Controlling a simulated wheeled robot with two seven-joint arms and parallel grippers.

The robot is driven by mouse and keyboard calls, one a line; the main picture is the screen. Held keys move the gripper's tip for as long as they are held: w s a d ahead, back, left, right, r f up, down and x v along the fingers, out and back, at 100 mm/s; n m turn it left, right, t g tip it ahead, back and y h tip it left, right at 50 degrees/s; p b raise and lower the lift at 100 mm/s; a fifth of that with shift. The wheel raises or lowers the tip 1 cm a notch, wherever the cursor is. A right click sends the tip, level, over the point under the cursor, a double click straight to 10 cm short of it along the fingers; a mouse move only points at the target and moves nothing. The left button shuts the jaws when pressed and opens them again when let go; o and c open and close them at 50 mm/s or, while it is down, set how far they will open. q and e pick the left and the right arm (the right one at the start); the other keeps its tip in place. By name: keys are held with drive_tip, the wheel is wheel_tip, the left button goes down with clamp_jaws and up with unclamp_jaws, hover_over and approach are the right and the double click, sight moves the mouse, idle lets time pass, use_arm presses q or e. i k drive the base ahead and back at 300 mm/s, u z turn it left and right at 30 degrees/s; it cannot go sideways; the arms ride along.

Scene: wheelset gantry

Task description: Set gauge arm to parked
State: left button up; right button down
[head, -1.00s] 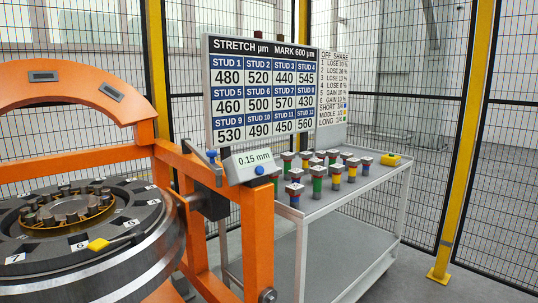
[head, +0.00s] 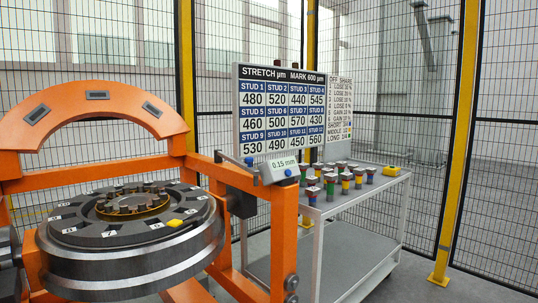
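A gauge box (head: 279,170) reading 0.15 mm is mounted on top of the orange frame's right post. A blue knob (head: 288,172) is on its front. A slim grey bar (head: 232,160) with a blue ball (head: 249,160) at its end lies beside the box, apparently the gauge arm. It points away from the wheel, though I cannot tell whether it is parked. The dark round wheel (head: 130,262) with numbered positions lies in the orange frame (head: 285,235). A yellow piece (head: 174,223) sits on its rim near number 6. Neither of my grippers is in view.
A grey cart (head: 345,207) behind the frame carries several coloured studs (head: 345,182) and a yellow block (head: 391,170). A stretch board (head: 282,105) stands at its back. Mesh fencing with yellow posts (head: 455,150) encloses the area. An orange arch (head: 90,95) rises behind the wheel.

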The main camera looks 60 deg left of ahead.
sight(233, 161)
drive_tip(key=u, duration=0.35)
drive_tip(key=i, duration=1.8)
drive_tip(key=u, duration=0.85)
